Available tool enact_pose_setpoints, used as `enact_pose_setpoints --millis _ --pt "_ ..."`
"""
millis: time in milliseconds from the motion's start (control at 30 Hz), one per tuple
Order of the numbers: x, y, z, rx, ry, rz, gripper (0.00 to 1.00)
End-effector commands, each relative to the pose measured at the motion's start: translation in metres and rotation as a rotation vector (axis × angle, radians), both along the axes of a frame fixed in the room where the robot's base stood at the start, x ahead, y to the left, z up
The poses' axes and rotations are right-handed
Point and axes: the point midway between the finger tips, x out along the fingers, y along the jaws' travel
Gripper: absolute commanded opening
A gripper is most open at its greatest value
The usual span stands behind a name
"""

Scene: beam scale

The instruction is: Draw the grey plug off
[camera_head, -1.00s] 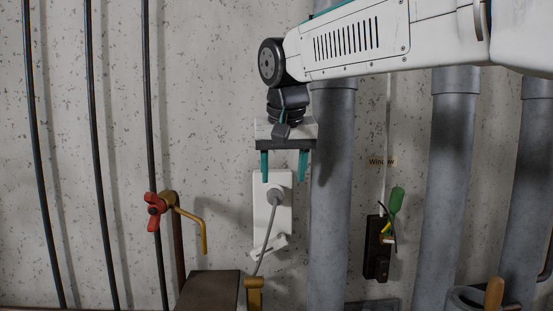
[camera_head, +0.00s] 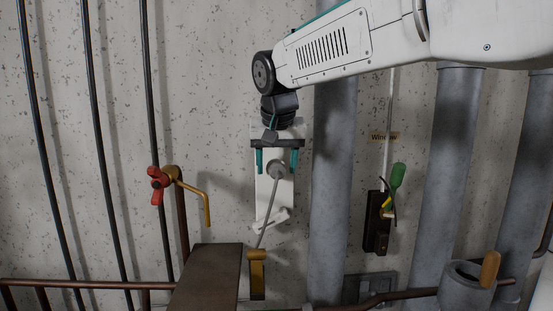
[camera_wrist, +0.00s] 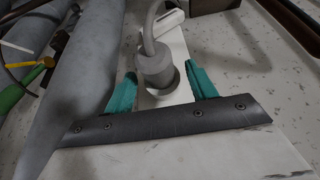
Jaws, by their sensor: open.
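The grey plug (camera_head: 277,171) sits in a white socket plate (camera_head: 262,205) on the wall, its grey cord hanging down. In the wrist view the plug (camera_wrist: 155,68) stands in a round recess of the white plate (camera_wrist: 176,45), cord curving up from its end. My gripper (camera_head: 277,170) is open, with teal fingers on either side of the plug in the head view. In the wrist view my gripper (camera_wrist: 163,85) has one finger left and one right of the plug, with a gap on both sides. I cannot tell whether the fingertips reach fully along it.
A thick grey pipe (camera_head: 333,200) runs close right of the socket. A red-handled tap (camera_head: 158,184) with a brass spout is at left. A brown box (camera_head: 207,275) and a brass piece (camera_head: 257,275) are below. A dark switch box (camera_head: 376,225) with a green-handled tool is at right.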

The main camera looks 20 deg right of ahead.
Motion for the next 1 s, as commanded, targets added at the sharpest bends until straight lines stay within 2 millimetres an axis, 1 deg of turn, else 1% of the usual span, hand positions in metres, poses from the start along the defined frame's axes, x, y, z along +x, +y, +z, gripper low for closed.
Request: enact_pose_setpoints --millis 67,100,167,200,267,300,333,367,400,433,633,1000 --pt "0.000 0.000 0.000 0.000 0.000 0.000 0.57" --pt "0.000 0.000 0.000 0.000 0.000 0.000 0.51" --pt "0.000 0.000 0.000 0.000 0.000 0.000 0.34" --pt "0.000 0.000 0.000 0.000 0.000 0.000 0.23" --pt "0.000 0.000 0.000 0.000 0.000 0.000 0.06" --pt "0.000 0.000 0.000 0.000 0.000 0.000 0.06" --pt "0.000 0.000 0.000 0.000 0.000 0.000 0.28" --pt "0.000 0.000 0.000 0.000 0.000 0.000 0.20" --pt "0.000 0.000 0.000 0.000 0.000 0.000 0.08" --pt "0.000 0.000 0.000 0.000 0.000 0.000 0.07" --pt "-0.003 0.001 0.001 0.000 0.000 0.001 0.07" --pt "-0.017 0.006 0.004 0.000 0.000 0.001 0.06"
